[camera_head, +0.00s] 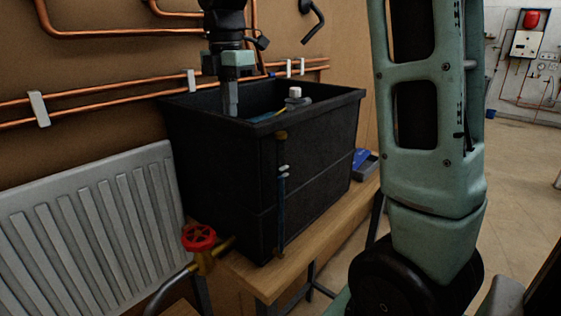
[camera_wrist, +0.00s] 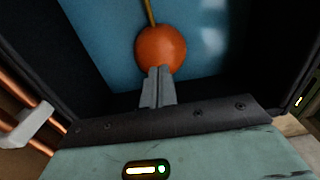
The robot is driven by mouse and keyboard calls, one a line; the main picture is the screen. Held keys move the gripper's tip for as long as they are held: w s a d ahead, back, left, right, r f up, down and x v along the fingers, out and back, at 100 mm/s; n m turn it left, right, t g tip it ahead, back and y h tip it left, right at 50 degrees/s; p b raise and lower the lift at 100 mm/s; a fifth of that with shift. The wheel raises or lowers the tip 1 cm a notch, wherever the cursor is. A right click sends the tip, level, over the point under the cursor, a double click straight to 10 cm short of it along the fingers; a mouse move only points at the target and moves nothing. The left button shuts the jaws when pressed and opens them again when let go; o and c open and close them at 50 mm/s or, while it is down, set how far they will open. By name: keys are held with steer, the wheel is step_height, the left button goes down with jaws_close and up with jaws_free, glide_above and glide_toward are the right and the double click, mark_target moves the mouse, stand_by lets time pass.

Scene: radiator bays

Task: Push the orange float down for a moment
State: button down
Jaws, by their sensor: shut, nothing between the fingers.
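The orange float (camera_wrist: 161,48) is a round ball on a brass rod, in the wrist view against the blue water inside the black tank (camera_head: 220,160). In the head view the float is hidden behind the tank's front wall. My gripper (camera_head: 231,112) points down into the tank opening at its left side. In the wrist view its closed fingertips (camera_wrist: 158,72) overlap the lower edge of the float. I cannot tell whether they touch it. The gripper holds nothing.
The tank stands on a wooden bench (camera_head: 290,262). A white-capped fitting (camera_head: 295,93) sits by the tank's rim. Copper pipes (camera_head: 100,97) run along the wall behind. A red-wheeled valve (camera_head: 199,238) and a white radiator (camera_head: 90,230) are at the left.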

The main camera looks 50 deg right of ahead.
steer(key=shift+f, duration=0.2)
steer(key=shift+f+b, duration=0.45)
steer(key=shift+f, duration=0.15)
steer(key=shift+f, duration=0.2)
steer(key=shift+f+b, duration=0.4)
steer(key=shift+f, duration=0.4)
stand_by(0.4)
steer(key=shift+f+b, duration=0.4)
steer(key=shift+f, duration=0.1)
stand_by(1.2)
steer(key=shift+r+p, duration=2.2)
steer(key=shift+r, duration=0.1)
